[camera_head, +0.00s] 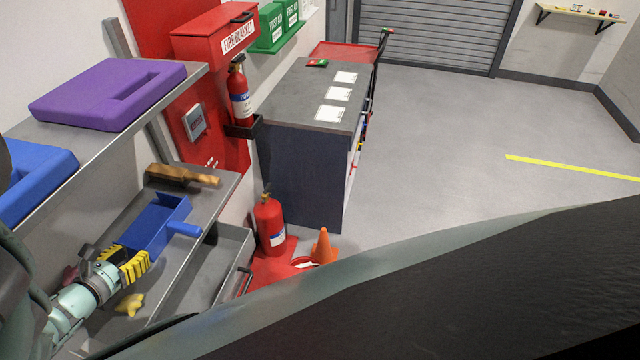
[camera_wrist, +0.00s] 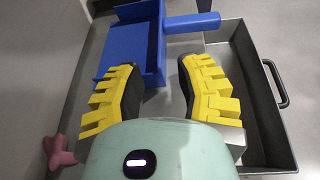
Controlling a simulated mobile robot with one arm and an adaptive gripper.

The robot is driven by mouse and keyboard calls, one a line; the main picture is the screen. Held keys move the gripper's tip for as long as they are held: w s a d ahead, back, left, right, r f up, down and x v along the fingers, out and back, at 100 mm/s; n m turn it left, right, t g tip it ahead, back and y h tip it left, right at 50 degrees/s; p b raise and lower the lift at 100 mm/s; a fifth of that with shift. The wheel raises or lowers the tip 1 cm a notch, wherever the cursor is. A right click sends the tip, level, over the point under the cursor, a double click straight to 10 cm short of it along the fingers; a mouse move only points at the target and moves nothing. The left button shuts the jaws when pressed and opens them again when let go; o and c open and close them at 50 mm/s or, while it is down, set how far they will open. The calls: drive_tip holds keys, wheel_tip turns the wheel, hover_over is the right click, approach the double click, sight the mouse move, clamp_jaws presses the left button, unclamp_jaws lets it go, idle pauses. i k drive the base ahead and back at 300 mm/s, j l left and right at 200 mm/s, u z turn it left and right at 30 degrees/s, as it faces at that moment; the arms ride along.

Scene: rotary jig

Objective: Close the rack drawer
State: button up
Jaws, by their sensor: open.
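The rack drawer is a grey metal tray with a dark bar handle. It is pulled out below the middle shelf in the head view (camera_head: 205,290) and is empty where its floor shows in the wrist view (camera_wrist: 262,125). Its handle (camera_wrist: 276,83) is on the right side there. My gripper (camera_head: 135,264) has yellow ribbed fingers and is open with nothing between them. In the wrist view my gripper (camera_wrist: 160,88) is over the shelf edge, left of the handle, and its right finger overlaps the drawer. I cannot tell whether it touches anything.
A blue dustpan (camera_head: 155,225) lies on the shelf just beyond my fingers. A wooden brush (camera_head: 180,176), a yellow object (camera_head: 128,304) and a pink object (camera_wrist: 57,154) are also there. A fire extinguisher (camera_head: 270,225) and orange cone (camera_head: 324,247) stand beyond the drawer.

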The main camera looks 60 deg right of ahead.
sight(213, 275)
drive_tip(key=k, duration=1)
